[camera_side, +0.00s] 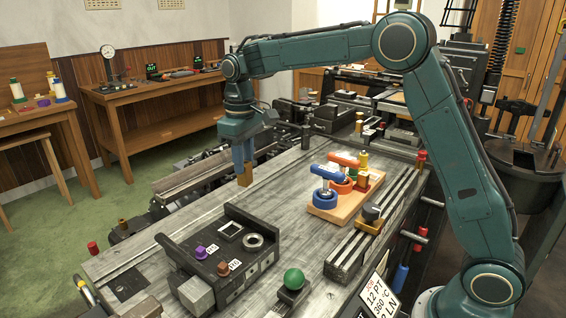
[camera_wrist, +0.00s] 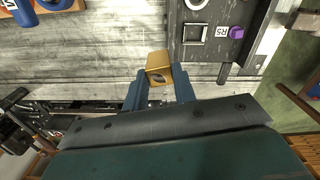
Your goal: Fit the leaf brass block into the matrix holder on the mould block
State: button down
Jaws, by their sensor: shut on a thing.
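My gripper (camera_side: 245,158) is shut on a brass block (camera_side: 244,177) and holds it in the air above the grey bench top. In the wrist view the brass block (camera_wrist: 158,68) sits between the two blue fingers of my gripper (camera_wrist: 159,90), and a dark mark shows on its face. The dark mould block (camera_side: 220,255) lies on the bench, below and in front of the held block. The matrix holder (camera_side: 230,229) looks like a square white-rimmed opening on its top; it also shows in the wrist view (camera_wrist: 194,33). The block is apart from the mould block.
On the mould block are a round metal ring (camera_side: 253,241), a purple knob (camera_side: 201,252) and a brown knob (camera_side: 223,268). A green ball knob (camera_side: 294,279) stands to its right. A wooden tray (camera_side: 343,205) with coloured handled pieces lies farther right. Bare bench lies between tray and mould block.

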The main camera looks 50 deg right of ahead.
jog(key=s+a+f+m, duration=0.1)
jog(key=a+m, duration=0.1)
jog(key=a, duration=0.5)
jog(key=shift+s+m, duration=0.25)
jog(key=shift+m, duration=0.05)
jog(key=shift+f, duration=0.3)
jog(key=shift+f, duration=2.6)
jog(key=shift+f, duration=1.4)
jog(key=c, duration=1.1)
grip_release()
jog(key=shift+o, duration=0.2)
jog(key=shift+r, duration=0.15)
notch_tip(320, 180, up, 14)
jog(key=shift+f, duration=0.2)
